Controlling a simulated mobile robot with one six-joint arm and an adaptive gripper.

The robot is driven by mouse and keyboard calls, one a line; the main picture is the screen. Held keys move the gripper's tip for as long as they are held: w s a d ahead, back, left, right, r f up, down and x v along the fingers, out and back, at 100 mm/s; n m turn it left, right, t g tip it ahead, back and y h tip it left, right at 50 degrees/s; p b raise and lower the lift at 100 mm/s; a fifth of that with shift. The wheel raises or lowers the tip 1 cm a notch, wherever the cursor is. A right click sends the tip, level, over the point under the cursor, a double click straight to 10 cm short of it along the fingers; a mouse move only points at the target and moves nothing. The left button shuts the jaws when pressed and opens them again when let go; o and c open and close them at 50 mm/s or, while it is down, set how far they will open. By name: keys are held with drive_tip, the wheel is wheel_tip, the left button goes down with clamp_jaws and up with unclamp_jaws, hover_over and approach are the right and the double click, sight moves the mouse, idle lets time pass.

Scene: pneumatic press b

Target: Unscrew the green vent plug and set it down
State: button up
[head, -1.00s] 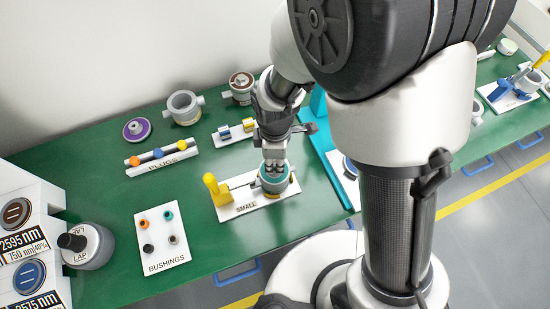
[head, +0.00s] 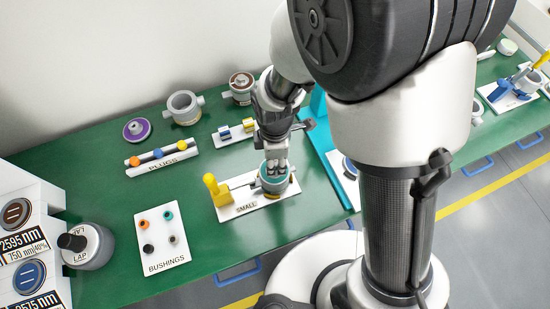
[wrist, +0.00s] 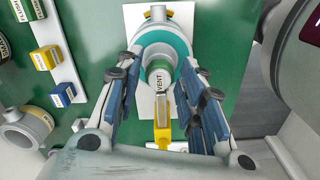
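The housing (head: 273,180) stands on the white plate marked SMALL (head: 247,208). My gripper (wrist: 161,64) is above the housing, with one finger on each side of the plug. My gripper (head: 276,166) hides the plug in the head view. Whether the fingertips touch the housing cannot be told.
A yellow clamp handle (head: 213,187) stands left of the housing. A white PLUGS rack (head: 163,160) and a BUSHINGS plate (head: 162,239) lie further left. A teal stand (head: 328,150) is close on the right. Green table between the BUSHINGS and SMALL plates is clear.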

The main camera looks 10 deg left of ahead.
drive_tip(key=shift+m, duration=0.8)
drive_tip(key=shift+m, duration=0.9)
drive_tip(key=shift+m, duration=0.8)
drive_tip(key=shift+m, duration=0.9)
